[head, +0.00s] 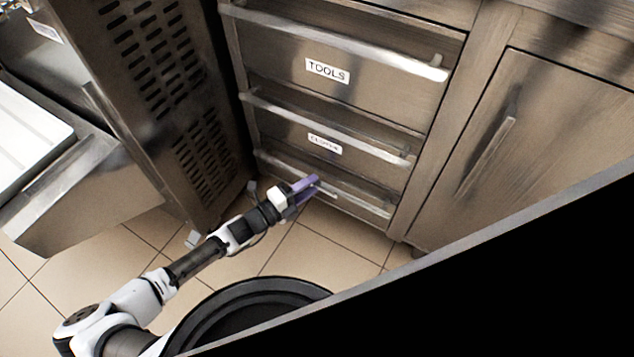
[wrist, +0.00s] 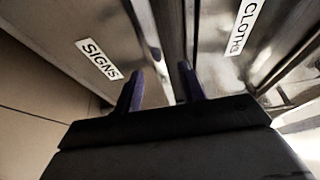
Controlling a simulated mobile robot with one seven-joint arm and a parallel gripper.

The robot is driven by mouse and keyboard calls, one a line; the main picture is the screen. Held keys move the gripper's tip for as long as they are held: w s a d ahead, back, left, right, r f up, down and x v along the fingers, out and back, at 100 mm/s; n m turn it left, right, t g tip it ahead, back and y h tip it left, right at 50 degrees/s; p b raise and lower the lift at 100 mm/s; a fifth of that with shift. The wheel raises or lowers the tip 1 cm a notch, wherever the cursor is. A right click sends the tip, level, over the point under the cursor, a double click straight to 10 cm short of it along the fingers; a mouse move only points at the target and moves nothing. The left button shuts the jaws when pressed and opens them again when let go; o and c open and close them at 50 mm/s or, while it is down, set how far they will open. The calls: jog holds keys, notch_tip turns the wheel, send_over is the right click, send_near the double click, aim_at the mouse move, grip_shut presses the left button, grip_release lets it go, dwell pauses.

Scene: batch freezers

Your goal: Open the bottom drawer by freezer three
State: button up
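The bottom drawer (wrist: 72,40) carries a SIGNS label in the wrist view. In the head view its front is low in the drawer stack and partly hidden by my gripper. Its bar handle (head: 362,205) runs across the front and shows in the wrist view as a pale bar (wrist: 146,32). My gripper (head: 304,189) is at this handle, near its middle. In the wrist view its two purple fingers (wrist: 162,82) are apart, and the bar runs into the gap between them. I cannot tell whether either finger touches it. The drawer looks shut.
Above are the middle CLOTHS drawer (head: 300,128) and the TOOLS drawer (head: 385,90), both with protruding bar handles. A vented metal unit (head: 150,90) stands at the left and a cabinet door (head: 540,140) at the right. Tiled floor (head: 325,245) lies clear before the drawers.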

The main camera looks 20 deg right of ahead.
jog(key=shift+x, duration=1.55)
grip_shut()
